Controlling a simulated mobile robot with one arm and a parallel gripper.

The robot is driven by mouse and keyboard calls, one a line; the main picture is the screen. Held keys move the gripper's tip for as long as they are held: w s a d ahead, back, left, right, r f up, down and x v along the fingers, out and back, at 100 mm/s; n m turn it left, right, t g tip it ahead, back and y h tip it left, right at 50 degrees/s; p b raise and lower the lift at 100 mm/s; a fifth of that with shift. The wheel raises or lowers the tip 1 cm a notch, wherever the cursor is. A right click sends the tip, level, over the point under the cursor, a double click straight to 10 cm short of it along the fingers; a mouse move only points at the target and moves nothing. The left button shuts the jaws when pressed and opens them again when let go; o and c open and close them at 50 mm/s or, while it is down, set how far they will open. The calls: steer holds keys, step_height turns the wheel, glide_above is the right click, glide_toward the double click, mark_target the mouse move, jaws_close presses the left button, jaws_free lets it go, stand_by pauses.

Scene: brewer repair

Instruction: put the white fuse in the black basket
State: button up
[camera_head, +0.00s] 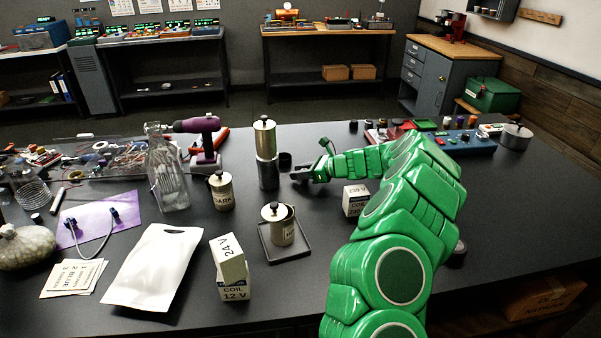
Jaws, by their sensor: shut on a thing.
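My gripper (304,174) is at the end of the green arm, low over the middle of the dark table. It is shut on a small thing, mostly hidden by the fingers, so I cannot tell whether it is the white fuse. A small black round cup (285,161), possibly the black basket, stands just beyond my gripper's tip, right of the tall metal cylinder. I see no white fuse for certain elsewhere.
The tall metal cylinder (266,152) stands just left of my gripper. A white box (355,200) is beside my arm.

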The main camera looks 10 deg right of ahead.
steer(key=shift+f, duration=0.15)
steer(key=o, duration=1)
